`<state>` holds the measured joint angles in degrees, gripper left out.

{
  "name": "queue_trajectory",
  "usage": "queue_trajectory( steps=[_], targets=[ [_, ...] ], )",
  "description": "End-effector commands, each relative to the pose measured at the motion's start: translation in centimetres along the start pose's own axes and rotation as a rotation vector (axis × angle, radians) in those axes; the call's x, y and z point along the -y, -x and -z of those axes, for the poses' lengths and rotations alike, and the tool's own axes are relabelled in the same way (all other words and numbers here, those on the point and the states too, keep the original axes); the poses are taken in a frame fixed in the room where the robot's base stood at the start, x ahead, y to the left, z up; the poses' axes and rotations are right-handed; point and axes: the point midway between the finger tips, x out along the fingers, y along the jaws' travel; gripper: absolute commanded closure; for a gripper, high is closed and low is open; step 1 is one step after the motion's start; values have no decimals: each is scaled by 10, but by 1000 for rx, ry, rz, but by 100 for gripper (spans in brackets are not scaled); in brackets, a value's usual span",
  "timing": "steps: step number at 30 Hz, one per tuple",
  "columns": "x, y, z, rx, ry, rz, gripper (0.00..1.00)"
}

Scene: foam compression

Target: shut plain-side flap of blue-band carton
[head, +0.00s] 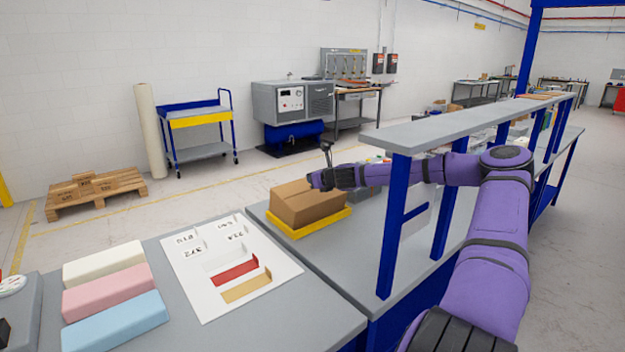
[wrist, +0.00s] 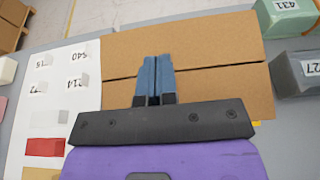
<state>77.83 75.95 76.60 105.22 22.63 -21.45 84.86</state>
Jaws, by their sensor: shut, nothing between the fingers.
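A brown carton (head: 308,207) sits on a yellow tray (head: 345,214) on the grey bench. In the wrist view the carton's top (wrist: 205,45) fills the middle, with a dark seam running across between two brown panels that look flat or nearly flat. No blue band shows in either view, so I cannot tell which panel is the plain-side flap. My gripper (wrist: 154,58) is shut and empty, its blue fingers over the seam near the middle of the top. I cannot tell whether the fingertips touch the carton.
A raised grey shelf (head: 440,130) on blue posts stands right of the carton. Green (wrist: 287,18) and grey (wrist: 300,72) numbered blocks lie beside it. A white sheet (head: 205,290) with small cards and colour strips, and white, pink and blue foam blocks (head: 107,290), lie left.

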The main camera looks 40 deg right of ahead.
Motion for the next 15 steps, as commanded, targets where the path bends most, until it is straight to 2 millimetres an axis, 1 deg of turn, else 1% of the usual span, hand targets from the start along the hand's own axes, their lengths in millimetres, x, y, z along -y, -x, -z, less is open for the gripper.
queue_trajectory(
  steps=[10, 15],
  targets=[
    [0, 4, -12, 1, 1, 0, 100],
    [0, 6, -15, 0, 0, 0, 100]
  ],
)
